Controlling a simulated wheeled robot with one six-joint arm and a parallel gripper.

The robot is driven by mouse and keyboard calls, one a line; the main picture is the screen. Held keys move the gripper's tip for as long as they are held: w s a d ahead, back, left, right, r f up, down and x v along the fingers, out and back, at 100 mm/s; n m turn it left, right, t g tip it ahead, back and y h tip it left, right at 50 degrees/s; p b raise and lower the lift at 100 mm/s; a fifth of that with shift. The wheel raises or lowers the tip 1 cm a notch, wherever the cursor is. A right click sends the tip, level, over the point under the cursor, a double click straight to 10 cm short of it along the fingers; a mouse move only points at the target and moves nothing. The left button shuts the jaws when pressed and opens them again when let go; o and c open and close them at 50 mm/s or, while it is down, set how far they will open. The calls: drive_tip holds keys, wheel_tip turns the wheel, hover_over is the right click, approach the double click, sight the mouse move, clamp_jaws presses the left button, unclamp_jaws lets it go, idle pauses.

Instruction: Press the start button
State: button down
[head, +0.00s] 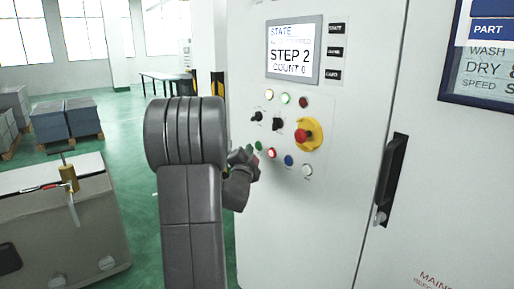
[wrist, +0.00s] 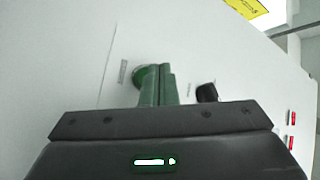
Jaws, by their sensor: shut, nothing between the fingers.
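A green button (head: 258,147) sits at the left end of the lower button row on the white machine panel, and I take it as the start button, though no label is readable. My gripper (head: 250,153) is at the panel, just by this button, partly hidden behind my arm. In the wrist view the closed fingers (wrist: 160,68) point at the panel and cover the right part of the green button (wrist: 139,74). The fingers are together with nothing between them. I cannot tell whether the tips touch the button.
Red (head: 272,153), blue (head: 288,160) and white (head: 307,170) buttons continue the row rightwards. A red emergency stop (head: 302,135) on yellow and black switches (head: 278,124) sit above. The screen (head: 293,50) reads STEP 2, COUNT 0. A black door handle (head: 391,178) stands out right.

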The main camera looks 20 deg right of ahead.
drive_tip(key=shift+d+f+b, duration=0.1)
drive_tip(key=shift+d+b, duration=0.1)
drive_tip(key=shift+b, duration=0.25)
drive_tip(key=shift+w+d, duration=0.15)
drive_tip(key=shift+d, duration=0.05)
drive_tip(key=shift+w+d+b, duration=0.15)
drive_tip(key=shift+d+b, duration=0.25)
drive_tip(key=shift+b, duration=0.25)
idle(0.4)
idle(0.4)
drive_tip(key=shift+s+a+b, duration=0.3)
drive_tip(key=shift+a+b, duration=0.1)
drive_tip(key=shift+a, duration=0.35)
drive_tip(key=a, duration=0.1)
drive_tip(key=s+a, duration=0.1)
drive_tip(key=a, duration=0.1)
drive_tip(key=a+b, duration=0.1)
drive_tip(key=shift+s+a, duration=0.35)
drive_tip(key=shift+a, duration=0.05)
drive_tip(key=shift+d, duration=0.1)
